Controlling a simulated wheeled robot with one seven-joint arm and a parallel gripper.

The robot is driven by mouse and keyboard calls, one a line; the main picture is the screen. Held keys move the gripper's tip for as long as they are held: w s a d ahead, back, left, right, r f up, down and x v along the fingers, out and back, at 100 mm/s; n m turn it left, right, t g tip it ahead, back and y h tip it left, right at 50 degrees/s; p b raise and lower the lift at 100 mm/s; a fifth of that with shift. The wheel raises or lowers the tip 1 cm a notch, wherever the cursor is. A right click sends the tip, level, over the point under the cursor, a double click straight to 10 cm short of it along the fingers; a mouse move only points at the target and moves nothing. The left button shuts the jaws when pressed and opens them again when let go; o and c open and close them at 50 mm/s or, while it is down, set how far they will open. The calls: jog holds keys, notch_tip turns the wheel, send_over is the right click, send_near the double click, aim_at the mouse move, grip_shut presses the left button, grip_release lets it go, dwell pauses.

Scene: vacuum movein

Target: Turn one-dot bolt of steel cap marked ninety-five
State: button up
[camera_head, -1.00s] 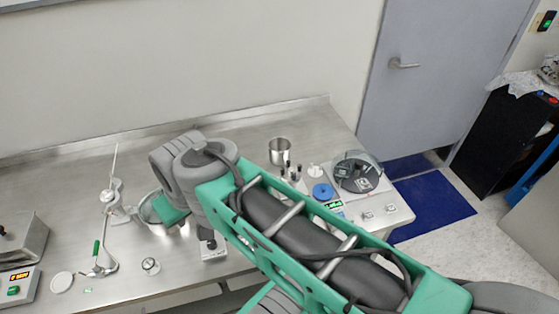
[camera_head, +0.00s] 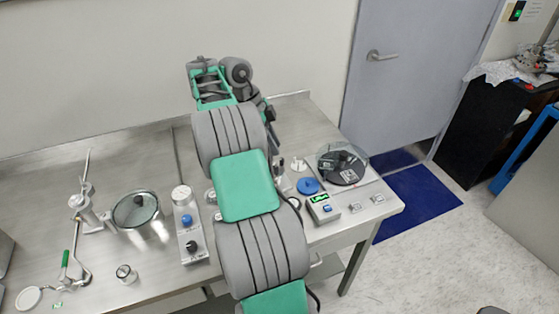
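My arm stands across the middle of the bench and bends over at the top, near the back wall. My gripper (camera_head: 268,118) is mostly hidden behind my own arm links, and its fingers cannot be made out. No steel cap with a readable ninety-five and no dot-marked bolt can be made out. A round black device with a clear cover (camera_head: 343,164) stands at the bench's right end. A blue round part (camera_head: 308,186) lies to its left. Small dark and white upright parts stand beside my arm, too small to identify.
A glass-lidded pot (camera_head: 136,209) and a control panel with blue and black knobs (camera_head: 188,225) stand left of my arm. A box with a green display (camera_head: 323,208) is at the right front. A stand with a green-handled lever (camera_head: 72,260) is at the left.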

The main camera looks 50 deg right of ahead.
aim_at(281, 158)
jog(key=b+x, duration=0.1)
jog(key=x, duration=0.4)
jog(key=shift+f+b, duration=0.15)
jog(key=shift+b, duration=0.25)
grip_shut()
